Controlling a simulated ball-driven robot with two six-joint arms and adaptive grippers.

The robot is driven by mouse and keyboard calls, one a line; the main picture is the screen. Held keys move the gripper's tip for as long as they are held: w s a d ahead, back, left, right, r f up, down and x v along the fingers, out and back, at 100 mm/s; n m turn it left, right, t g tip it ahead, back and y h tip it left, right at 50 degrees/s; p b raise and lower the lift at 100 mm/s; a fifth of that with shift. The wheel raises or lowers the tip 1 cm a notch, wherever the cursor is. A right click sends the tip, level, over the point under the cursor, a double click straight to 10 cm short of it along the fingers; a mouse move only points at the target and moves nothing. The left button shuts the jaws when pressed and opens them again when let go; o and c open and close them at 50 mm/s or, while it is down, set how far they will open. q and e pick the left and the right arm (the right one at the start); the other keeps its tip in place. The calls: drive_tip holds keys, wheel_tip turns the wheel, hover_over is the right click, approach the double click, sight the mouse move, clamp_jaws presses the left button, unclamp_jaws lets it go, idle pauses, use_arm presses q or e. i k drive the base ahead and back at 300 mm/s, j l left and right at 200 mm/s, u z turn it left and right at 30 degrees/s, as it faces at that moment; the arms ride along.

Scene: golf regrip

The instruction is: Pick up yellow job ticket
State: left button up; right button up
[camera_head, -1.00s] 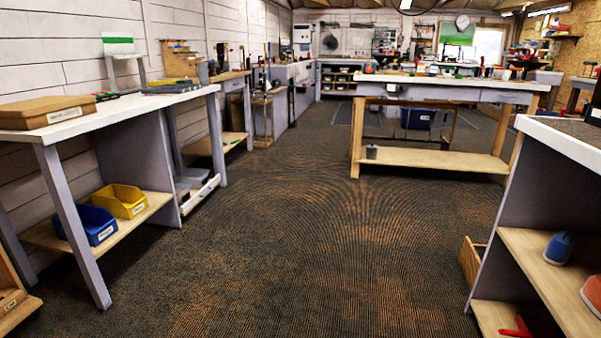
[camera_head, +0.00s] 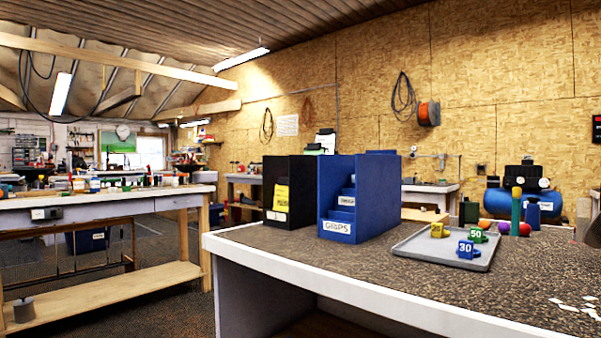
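A yellow ticket (camera_head: 281,198) with dark print stands at the front of a black holder (camera_head: 306,203) on the near right workbench. It looks upright, and a white label strip sits below it. The black holder stands just left of a blue bin rack (camera_head: 375,197) labelled GRIPS. Neither of my grippers shows in the head view.
The near workbench (camera_head: 262,260) has a white front edge. A grey tray (camera_head: 447,248) on it holds numbered yellow, green and blue pieces. White scraps (camera_head: 580,307) lie at the right. Another bench (camera_head: 110,203) stands at the left, with open floor between.

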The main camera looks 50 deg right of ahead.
sight(280, 203)
drive_tip(key=i+z, duration=0.1)
drive_tip(key=i, duration=0.55)
drive_tip(key=i+j+z, duration=0.1)
drive_tip(key=i, duration=0.55)
drive_tip(key=i+z, duration=0.25)
drive_tip(key=z, duration=0.15)
drive_tip(key=i+z, duration=0.25)
drive_tip(key=z, duration=0.15)
drive_tip(key=i+j+z, duration=0.15)
drive_tip(key=z, duration=0.25)
drive_tip(key=i, duration=0.1)
